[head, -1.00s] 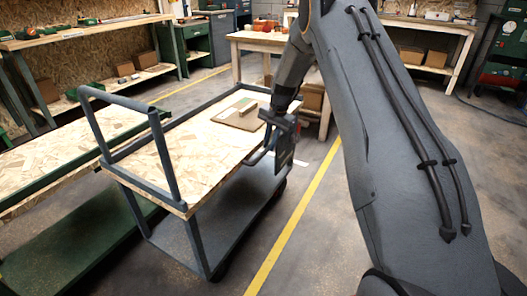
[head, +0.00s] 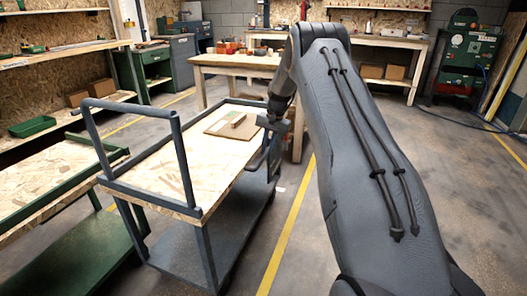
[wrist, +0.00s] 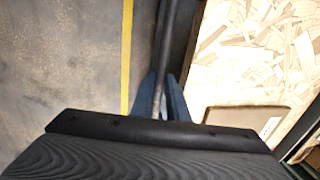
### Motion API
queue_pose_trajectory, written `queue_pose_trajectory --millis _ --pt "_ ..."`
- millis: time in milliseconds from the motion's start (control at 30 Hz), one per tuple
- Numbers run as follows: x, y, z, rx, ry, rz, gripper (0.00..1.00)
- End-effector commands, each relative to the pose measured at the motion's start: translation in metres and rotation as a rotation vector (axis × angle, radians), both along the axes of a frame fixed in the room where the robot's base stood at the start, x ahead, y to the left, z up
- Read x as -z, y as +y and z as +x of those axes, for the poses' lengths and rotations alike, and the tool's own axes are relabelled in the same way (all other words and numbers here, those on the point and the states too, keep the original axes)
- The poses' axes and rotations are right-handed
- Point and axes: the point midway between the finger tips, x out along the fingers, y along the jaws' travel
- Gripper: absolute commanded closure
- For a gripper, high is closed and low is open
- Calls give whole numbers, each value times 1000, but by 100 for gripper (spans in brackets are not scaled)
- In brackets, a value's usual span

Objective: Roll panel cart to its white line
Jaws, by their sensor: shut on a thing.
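The panel cart (head: 165,180) has a pale chipboard deck in a dark blue-grey frame, an upright hoop handle at its near end and a lower shelf. A flat tan panel with a small block (head: 232,122) lies on its deck. My gripper (head: 272,152) is at the cart's right side, near the far end. In the wrist view my gripper (wrist: 163,102) is shut on a dark bar (wrist: 166,50) beside the deck. A small white mark (head: 280,189) shows on the floor by the cart's far right corner; most of it is hidden.
A yellow floor line (head: 291,225) runs just right of the cart. A green-framed bench (head: 60,190) stands close on the left. A wooden table (head: 235,66) with orange items stands beyond the cart's far end. The floor to the right is open.

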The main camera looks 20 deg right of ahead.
Motion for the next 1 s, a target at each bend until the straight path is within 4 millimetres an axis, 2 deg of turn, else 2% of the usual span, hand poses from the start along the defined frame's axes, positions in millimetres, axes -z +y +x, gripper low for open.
queue_pose_trajectory --millis 467,500,600,1000 --pt "0 -13 0 15 -6 3 100" --pt "0 -14 0 15 -7 3 81" --pt "0 -14 0 16 -6 2 68" --pt "-5 -14 -2 13 -4 3 68"
